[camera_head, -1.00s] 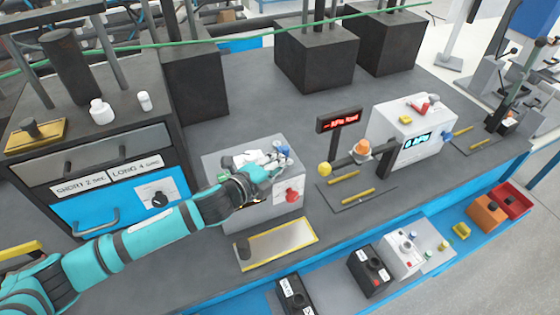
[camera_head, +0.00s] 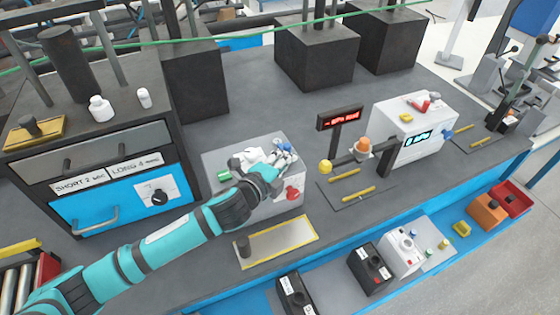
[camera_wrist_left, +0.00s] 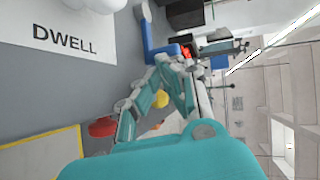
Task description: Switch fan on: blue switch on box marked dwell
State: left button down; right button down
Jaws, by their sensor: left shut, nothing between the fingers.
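The grey-white box (camera_head: 213,163) stands on the bench left of centre. Its DWELL label (camera_wrist_left: 65,40) is readable in the left wrist view. The blue switch (camera_head: 286,147) is at the box's far right corner, partly covered by my fingers. In the left wrist view the blue switch (camera_wrist_left: 150,40) is a bent lever just beyond the fingertips. My left gripper (camera_head: 282,158) is shut and empty over the box's right part. It also shows in the left wrist view (camera_wrist_left: 175,68). Whether it touches the switch I cannot tell. My right gripper is not in view.
A red knob (camera_head: 292,194) is on the box's front and a green button (camera_head: 223,175) at its left. A metal plate (camera_head: 277,242) lies in front. A red-text display (camera_head: 340,118) and a white box (camera_head: 414,115) stand right. A drawer cabinet (camera_head: 100,180) stands left.

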aim_at(299, 163)
pick_arm(q)
jog(key=n+y, duration=0.1)
jog(key=d+n+t+y, duration=0.1)
jog(key=d+y+b, duration=0.1)
jog(key=shift+w+d+f+n+t, duration=0.1)
jog(key=shift+w+d+n+t, duration=0.1)
jog(key=shift+w+n+t, duration=0.15)
jog(key=shift+w+d+n+y, duration=0.2)
jog(key=shift+d+n+y, duration=0.3)
jog(key=shift+n+y, duration=0.4)
jog(key=shift+w+d, duration=0.35)
jog(key=shift+a, duration=0.2)
